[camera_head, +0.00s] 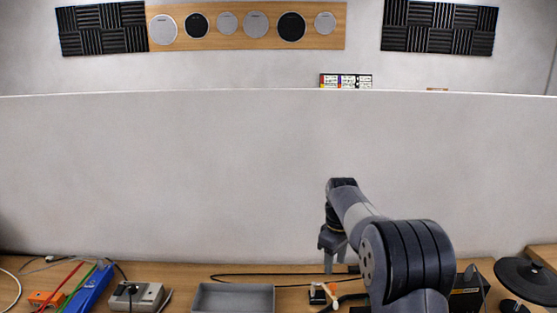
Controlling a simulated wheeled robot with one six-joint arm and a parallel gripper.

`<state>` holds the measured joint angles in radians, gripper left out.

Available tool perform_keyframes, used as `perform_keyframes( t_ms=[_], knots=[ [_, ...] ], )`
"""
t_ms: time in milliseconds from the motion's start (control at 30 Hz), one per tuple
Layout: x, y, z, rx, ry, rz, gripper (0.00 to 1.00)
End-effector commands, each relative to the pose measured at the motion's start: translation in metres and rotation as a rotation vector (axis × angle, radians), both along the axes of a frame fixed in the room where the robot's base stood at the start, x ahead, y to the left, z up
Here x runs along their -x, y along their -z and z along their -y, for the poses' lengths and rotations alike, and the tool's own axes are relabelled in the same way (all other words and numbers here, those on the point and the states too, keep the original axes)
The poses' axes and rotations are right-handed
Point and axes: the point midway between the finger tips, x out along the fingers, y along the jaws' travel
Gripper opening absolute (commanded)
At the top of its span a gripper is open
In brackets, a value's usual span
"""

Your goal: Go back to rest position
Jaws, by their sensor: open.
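My gripper (334,262) hangs at the end of my arm, right of the middle in the head view. It points down above the back of the wooden desk (190,269). Its fingers are apart and nothing shows between them. My arm's thick dark joint hides part of the desk to the right of the gripper.
A grey tray (233,285) stands at the front middle. To its left are a grey box (138,296) with a dark plug and a blue object (90,290). Small items and a black cable lie beneath my gripper. A black round stand (526,280) is at right. A pale partition (180,170) rises behind.

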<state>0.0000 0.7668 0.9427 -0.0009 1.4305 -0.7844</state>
Motion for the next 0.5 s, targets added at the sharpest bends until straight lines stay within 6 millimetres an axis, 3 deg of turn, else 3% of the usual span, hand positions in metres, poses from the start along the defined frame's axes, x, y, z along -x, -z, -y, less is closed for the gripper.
perform_keyframes(
  t_ms=[167,500],
  knots=[
    [-0.001,-0.037,0.001,0.001,0.001,0.005,0.43],
    [0.001,0.032,0.000,-0.001,0.000,-0.006,0.43]
  ],
)
